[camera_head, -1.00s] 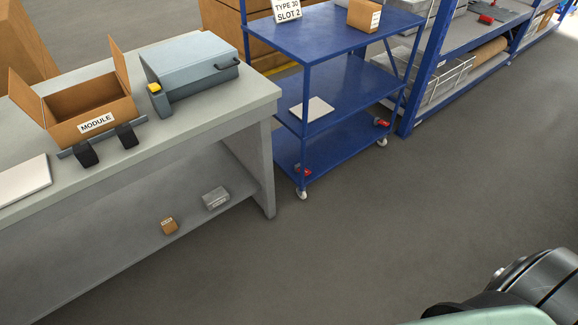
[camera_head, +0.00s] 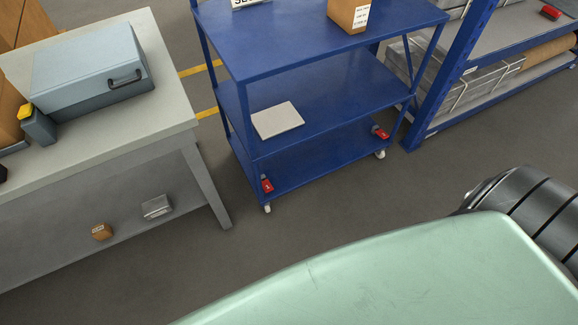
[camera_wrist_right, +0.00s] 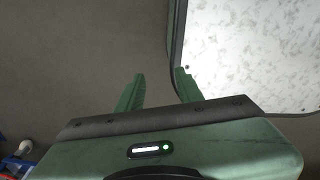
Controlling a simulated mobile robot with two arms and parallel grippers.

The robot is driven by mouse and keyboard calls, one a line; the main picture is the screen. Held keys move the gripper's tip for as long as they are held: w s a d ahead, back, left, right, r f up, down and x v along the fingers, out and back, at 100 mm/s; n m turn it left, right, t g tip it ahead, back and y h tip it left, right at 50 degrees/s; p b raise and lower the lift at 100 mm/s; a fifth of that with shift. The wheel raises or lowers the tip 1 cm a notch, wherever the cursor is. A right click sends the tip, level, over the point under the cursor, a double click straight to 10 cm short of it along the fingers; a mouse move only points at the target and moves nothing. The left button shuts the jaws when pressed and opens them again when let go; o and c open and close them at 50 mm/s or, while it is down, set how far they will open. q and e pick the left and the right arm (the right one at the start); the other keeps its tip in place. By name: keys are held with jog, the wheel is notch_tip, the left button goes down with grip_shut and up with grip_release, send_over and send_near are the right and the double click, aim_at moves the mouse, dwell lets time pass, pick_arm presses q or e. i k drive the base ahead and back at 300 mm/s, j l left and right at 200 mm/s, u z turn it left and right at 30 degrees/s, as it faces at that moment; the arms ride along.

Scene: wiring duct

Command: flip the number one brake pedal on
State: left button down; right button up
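The blue cart (camera_head: 300,135) stands on casters ahead of me in the head view. A red brake pedal (camera_head: 267,185) sits above the near left caster (camera_head: 267,208). Another red pedal (camera_head: 381,132) sits above the right caster (camera_head: 380,153). Both bear small pale marks that I cannot read, so I cannot tell which is number one or whether either is pressed. My right gripper (camera_wrist_right: 160,84) shows in the right wrist view with its fingers apart and nothing between them, over grey floor. My left gripper is out of view.
A grey workbench (camera_head: 165,115) with a blue-grey case (camera_head: 90,65) stands left of the cart. A small carton (camera_head: 102,231) and a metal box (camera_head: 157,207) lie below it. A blue rack (camera_head: 445,85) stands at right. Floor before the cart is clear.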

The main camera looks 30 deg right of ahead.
aim_at(267, 187)
jog(key=i+l, duration=0.1)
jog(key=l, duration=1)
jog(key=i+l, duration=0.15)
jog(key=l, duration=0.4)
jog(key=i+l, duration=0.1)
jog(key=l, duration=0.45)
